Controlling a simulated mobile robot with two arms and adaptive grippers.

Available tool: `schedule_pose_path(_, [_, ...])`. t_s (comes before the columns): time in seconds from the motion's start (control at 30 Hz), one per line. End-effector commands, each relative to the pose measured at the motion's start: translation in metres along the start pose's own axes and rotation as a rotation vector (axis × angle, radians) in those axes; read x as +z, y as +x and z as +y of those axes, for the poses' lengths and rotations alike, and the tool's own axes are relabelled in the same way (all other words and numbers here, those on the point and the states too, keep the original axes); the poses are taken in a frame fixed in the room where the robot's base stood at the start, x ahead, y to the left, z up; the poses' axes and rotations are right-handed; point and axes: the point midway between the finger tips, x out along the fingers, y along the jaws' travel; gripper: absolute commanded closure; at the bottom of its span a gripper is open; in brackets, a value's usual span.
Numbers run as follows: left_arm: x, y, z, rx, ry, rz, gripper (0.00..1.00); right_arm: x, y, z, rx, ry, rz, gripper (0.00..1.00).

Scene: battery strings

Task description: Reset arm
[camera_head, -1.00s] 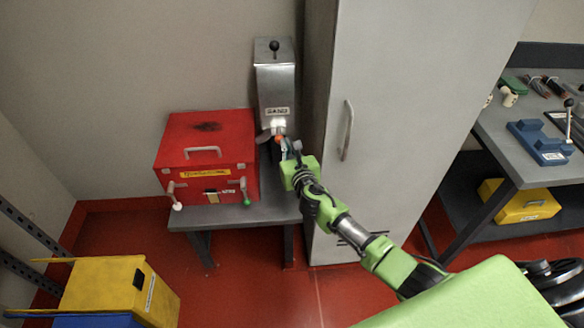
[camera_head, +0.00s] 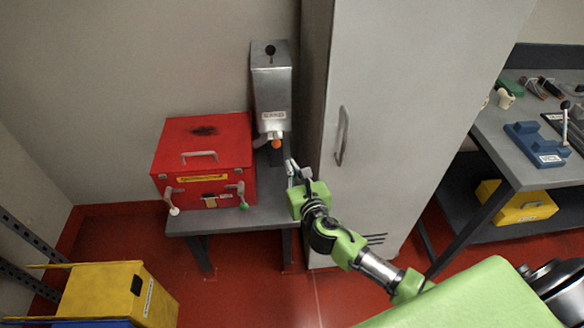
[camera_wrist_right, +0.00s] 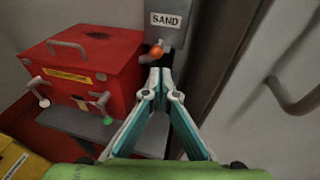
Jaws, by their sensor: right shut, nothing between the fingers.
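My right arm (camera_head: 340,240), green and grey, reaches up from the lower right in the head view. Its right gripper (camera_head: 291,168) is in front of the small grey table, below and a little right of the sand dispenser's orange tip. In the right wrist view the right gripper (camera_wrist_right: 160,72) has its fingertips together, with nothing between them. The metal sand dispenser (camera_head: 271,88) stands on the table behind it, and its label also shows in the right wrist view (camera_wrist_right: 165,20). My left gripper is not in view.
A red box (camera_head: 203,155) with levers sits on the grey table (camera_head: 240,218), left of the gripper. A tall grey cabinet (camera_head: 400,110) stands close on the right. A yellow bin (camera_head: 105,290) is at lower left. A workbench (camera_head: 510,150) with tools is at far right.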

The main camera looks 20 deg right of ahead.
Motion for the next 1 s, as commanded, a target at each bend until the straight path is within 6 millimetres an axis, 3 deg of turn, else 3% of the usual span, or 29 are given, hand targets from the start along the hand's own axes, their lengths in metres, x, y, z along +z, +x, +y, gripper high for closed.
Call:
schedule_pose_path(0.3, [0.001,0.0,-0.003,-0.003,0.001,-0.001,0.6,-0.003,0.0,0.0,-0.001,0.008,0.005,1.0])
schedule_pose_path(0.37, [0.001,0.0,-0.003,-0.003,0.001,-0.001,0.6,-0.013,0.0,-0.002,-0.004,0.037,0.024,1.0])
schedule_pose_path(0.43, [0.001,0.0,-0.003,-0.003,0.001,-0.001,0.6,-0.037,0.0,-0.006,-0.014,0.11,0.071,1.0])
schedule_pose_path(0.57, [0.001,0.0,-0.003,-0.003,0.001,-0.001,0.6,-0.116,-0.01,-0.02,-0.071,0.368,0.219,1.0])
schedule_pose_path(0.67, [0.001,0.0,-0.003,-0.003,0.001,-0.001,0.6,-0.191,-0.03,-0.032,-0.159,0.627,0.347,1.0])
schedule_pose_path(0.8, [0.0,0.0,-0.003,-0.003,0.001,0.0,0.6,-0.289,-0.075,-0.046,-0.337,0.989,0.491,1.0])
schedule_pose_path(0.87, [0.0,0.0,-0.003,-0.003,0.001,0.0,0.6,-0.328,-0.1,-0.05,-0.431,1.142,0.539,1.0])
schedule_pose_path(1.0, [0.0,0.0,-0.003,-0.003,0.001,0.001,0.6,-0.412,-0.168,-0.057,-0.692,1.49,0.605,1.0])
